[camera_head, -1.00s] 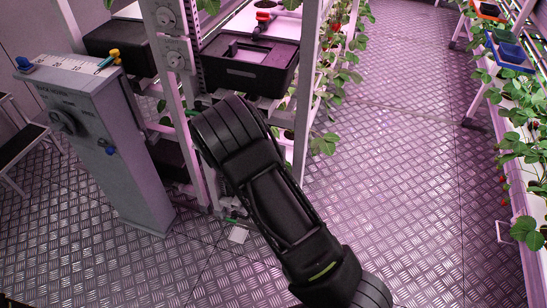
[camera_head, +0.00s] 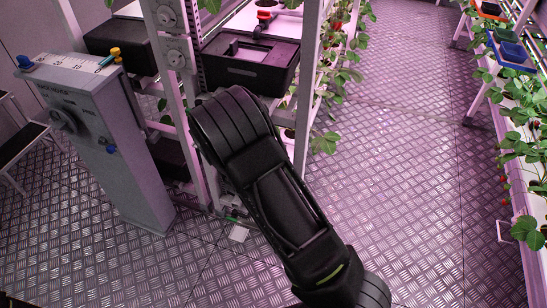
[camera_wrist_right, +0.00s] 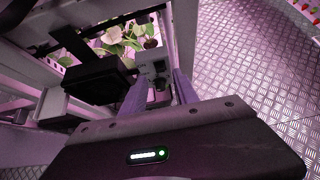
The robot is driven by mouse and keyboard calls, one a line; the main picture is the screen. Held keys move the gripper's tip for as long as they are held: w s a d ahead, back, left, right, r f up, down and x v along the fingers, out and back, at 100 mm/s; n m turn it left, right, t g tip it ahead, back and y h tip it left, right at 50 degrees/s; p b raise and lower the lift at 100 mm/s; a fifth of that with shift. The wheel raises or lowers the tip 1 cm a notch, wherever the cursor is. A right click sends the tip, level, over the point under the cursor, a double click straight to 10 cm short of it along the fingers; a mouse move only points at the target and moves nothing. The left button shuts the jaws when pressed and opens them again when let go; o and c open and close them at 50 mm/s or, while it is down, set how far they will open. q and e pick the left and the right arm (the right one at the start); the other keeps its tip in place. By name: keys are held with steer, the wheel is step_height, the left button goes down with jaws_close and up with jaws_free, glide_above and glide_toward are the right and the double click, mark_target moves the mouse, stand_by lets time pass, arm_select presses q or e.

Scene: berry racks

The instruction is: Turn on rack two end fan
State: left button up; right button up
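The end of a rack stands upper middle in the head view, with two grey plates with round knobs or discs on its upright; the upper plate (camera_head: 165,16) and lower plate (camera_head: 175,57) are both clear of my arm. I cannot tell whether either belongs to the end fan. My right arm reaches up to the rack and hides its own gripper there. In the right wrist view my right gripper (camera_wrist_right: 160,92) has its two fingers apart, pointing at a small grey box (camera_wrist_right: 155,70) with dark parts on the rack end. Contact cannot be told. My left gripper is out of view.
A grey pedestal (camera_head: 98,140) with knobs stands at left. A black bin (camera_head: 250,68) sits in the rack; a dark box (camera_wrist_right: 95,78) is close left of the fingers. Patterned metal floor (camera_head: 400,170) is open to the right, before another planted rack (camera_head: 525,150).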

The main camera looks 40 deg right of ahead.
steer(key=v, duration=0.3)
steer(key=shift+s+a+r, duration=0.2)
steer(key=shift+s+a, duration=0.05)
steer(key=s+a+f+m+g+y, duration=0.2)
steer(key=s+a+f+m+y, duration=0.4)
steer(key=s+a+m, duration=0.6)
steer(key=s+a+f+m+g+y, duration=0.3)
steer(key=s+a+f+m+y, duration=0.4)
steer(key=a, duration=1.1)
steer(key=s+f+m, duration=0.4)
steer(key=s+m, duration=0.2)
steer(key=m, duration=0.1)
steer(key=shift+a+f+m+g, duration=0.2)
steer(key=shift+m+g, duration=0.1)
steer(key=shift+m, duration=0.1)
